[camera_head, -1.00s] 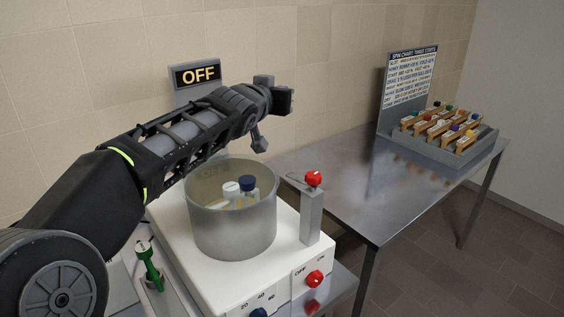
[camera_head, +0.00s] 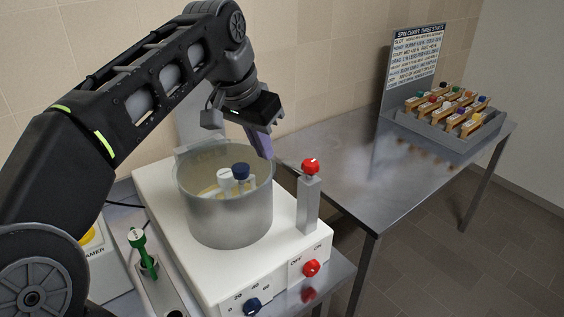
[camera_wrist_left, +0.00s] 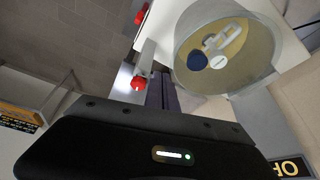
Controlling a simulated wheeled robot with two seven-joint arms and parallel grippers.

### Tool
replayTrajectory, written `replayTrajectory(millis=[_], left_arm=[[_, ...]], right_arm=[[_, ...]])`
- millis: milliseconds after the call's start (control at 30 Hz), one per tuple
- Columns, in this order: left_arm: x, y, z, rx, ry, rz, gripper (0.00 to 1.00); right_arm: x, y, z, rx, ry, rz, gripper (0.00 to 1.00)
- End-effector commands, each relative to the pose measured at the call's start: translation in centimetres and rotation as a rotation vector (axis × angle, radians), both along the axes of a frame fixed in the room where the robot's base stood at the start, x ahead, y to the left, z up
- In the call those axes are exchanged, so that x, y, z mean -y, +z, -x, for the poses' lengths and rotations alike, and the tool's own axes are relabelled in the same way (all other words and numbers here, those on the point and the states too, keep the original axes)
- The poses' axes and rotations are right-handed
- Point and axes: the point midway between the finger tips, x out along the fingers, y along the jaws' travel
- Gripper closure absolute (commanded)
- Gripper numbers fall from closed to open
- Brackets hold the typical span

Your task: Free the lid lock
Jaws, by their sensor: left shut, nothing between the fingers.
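A white machine (camera_head: 158,189) carries a round grey bowl (camera_head: 225,212) holding a white-capped tube and a blue-capped tube. A red knob (camera_head: 310,167) sits on a grey post (camera_head: 309,205) right of the bowl; it is probably the lid lock. The knob also shows in the left wrist view (camera_wrist_left: 138,83). My left gripper (camera_head: 264,152) is shut and empty, pointing down by the bowl's back right rim, left of the knob and apart from it. Its purple fingers (camera_wrist_left: 162,92) show in the left wrist view. My right gripper is not in view.
A red OFF/ON switch (camera_head: 311,268) and a blue dial (camera_head: 252,306) are on the machine's front. A green-handled tool (camera_head: 142,250) stands at left. A steel table (camera_head: 350,185) holds a tube rack (camera_head: 440,138) and a chart (camera_head: 415,60). The OFF sign (camera_wrist_left: 290,168) shows in the wrist view.

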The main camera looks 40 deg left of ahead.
Motion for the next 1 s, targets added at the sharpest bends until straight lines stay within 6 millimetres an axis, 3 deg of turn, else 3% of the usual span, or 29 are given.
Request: replayTrajectory(millis=[300, 367, 667, 800, 1000], left_arm=[[0.0, -3.2, -1.0, 0.000, 0.001, 0.000, 1.00], [0.0, -3.5, -1.4, -0.003, 0.002, 0.001, 1.00], [-0.1, -9.1, -3.6, -0.004, 0.002, 0.001, 1.00], [-0.1, -8.9, -5.9, -0.002, 0.000, 0.002, 1.00], [-0.1, -9.1, -7.5, 0.001, 0.001, 0.000, 1.00]], right_arm=[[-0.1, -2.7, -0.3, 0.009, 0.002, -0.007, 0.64], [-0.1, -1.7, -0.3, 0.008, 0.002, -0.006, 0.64], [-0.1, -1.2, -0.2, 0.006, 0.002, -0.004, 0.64], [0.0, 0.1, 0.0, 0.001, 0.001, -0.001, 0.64], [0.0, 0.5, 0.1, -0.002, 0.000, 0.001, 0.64]])
